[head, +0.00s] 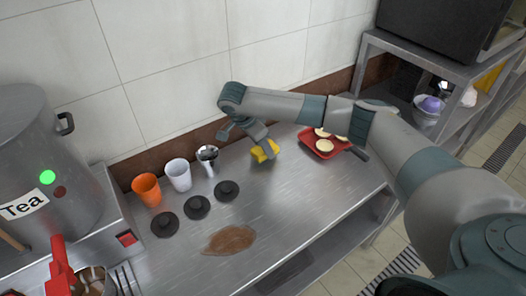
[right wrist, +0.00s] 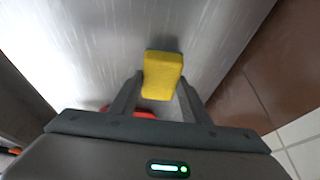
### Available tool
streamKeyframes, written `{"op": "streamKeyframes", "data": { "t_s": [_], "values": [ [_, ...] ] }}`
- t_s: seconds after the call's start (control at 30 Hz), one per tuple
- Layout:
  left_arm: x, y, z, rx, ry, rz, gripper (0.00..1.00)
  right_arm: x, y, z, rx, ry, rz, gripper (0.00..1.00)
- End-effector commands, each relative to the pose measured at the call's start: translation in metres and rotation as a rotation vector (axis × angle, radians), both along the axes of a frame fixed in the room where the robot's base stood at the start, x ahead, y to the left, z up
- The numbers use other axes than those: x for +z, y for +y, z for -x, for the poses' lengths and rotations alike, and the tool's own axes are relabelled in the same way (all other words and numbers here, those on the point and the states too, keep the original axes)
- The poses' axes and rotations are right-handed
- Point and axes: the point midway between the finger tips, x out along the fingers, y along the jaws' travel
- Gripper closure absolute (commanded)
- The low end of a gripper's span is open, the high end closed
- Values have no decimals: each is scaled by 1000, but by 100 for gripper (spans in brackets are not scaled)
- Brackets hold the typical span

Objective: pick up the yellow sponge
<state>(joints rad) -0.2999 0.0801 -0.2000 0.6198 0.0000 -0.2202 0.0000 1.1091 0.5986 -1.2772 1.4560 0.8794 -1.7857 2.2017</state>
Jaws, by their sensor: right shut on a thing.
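The yellow sponge (head: 259,154) is at the back of the steel counter in the head view, partly covered by my right gripper (head: 268,150). In the right wrist view the sponge (right wrist: 162,75) stands out between the two fingers of my right gripper (right wrist: 160,98), which is shut on it. A dark shadow lies on the steel just past the sponge's end. I cannot tell whether the sponge touches the counter. My left gripper is not in view.
Left of the sponge stand a metal cup (head: 207,157), white cup (head: 179,174) and orange cup (head: 147,189), with three black lids (head: 197,207) in front. A red tray (head: 324,152) of pale rounds is close right. A brown spill (head: 230,240) lies near the front edge.

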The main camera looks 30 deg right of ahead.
Motion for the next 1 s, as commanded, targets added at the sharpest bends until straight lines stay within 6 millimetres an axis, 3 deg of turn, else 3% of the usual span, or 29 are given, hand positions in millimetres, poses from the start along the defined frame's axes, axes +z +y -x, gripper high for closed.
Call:
{"op": "streamKeyframes", "data": {
  "t_s": [0.13,0.6,1.0],
  "values": [
    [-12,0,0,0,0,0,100,20,-1,0,1,-2,-2,79],
    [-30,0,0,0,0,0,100,74,-69,58,0,-2,2,79],
    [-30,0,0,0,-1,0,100,90,-89,76,0,0,0,79]
  ]
}}
